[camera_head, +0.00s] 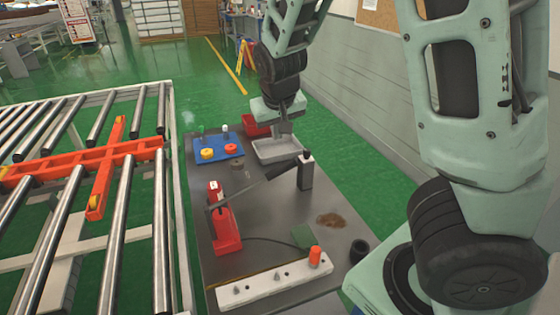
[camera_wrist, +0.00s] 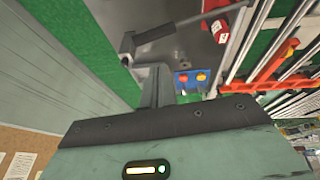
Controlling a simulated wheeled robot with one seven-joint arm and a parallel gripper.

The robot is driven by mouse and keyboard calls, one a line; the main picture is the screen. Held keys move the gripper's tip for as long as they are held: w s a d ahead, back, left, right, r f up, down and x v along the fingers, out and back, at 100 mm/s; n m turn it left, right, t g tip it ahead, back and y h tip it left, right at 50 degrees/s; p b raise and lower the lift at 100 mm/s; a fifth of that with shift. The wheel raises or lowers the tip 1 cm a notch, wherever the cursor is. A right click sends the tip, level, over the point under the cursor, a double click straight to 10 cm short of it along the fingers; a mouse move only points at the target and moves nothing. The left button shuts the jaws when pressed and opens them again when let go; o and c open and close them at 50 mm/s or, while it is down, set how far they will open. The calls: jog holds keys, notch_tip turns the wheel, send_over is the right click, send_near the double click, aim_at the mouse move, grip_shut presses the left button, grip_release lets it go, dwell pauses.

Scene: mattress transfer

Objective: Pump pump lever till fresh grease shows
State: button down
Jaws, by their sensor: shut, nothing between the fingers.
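The red grease pump (camera_head: 226,232) stands on the dark bench, and its red body shows in the wrist view (camera_wrist: 220,30). Its black pump lever (camera_head: 268,178) slopes up to the right, ending at an upright grey block with a black top (camera_head: 306,172); I cannot tell whether they are joined. The lever also crosses the upper wrist view (camera_wrist: 165,30). My gripper (camera_head: 285,127) is shut and empty, above the bench, beyond the lever end and apart from it. Its fingers show in the wrist view (camera_wrist: 155,85). A pale bar with fittings (camera_head: 265,286) lies at the front.
A grey bin (camera_head: 277,150) and red bin (camera_head: 254,127) stand at the back. A brown stain (camera_head: 331,220), green cloth (camera_head: 303,237) and orange cap (camera_head: 315,257) are at right. A roller conveyor (camera_head: 126,215) flanks the bench.

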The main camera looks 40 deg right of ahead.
aim_at(280, 167)
jog(key=x, duration=0.4)
jog(key=p+x, duration=0.1)
jog(key=x, duration=0.4)
jog(key=s+x, duration=0.1)
jog(key=x, duration=0.3)
jog(key=shift+w+d+f, duration=0.2)
jog(key=shift+d+f, duration=0.2)
jog(key=shift+f, duration=0.05)
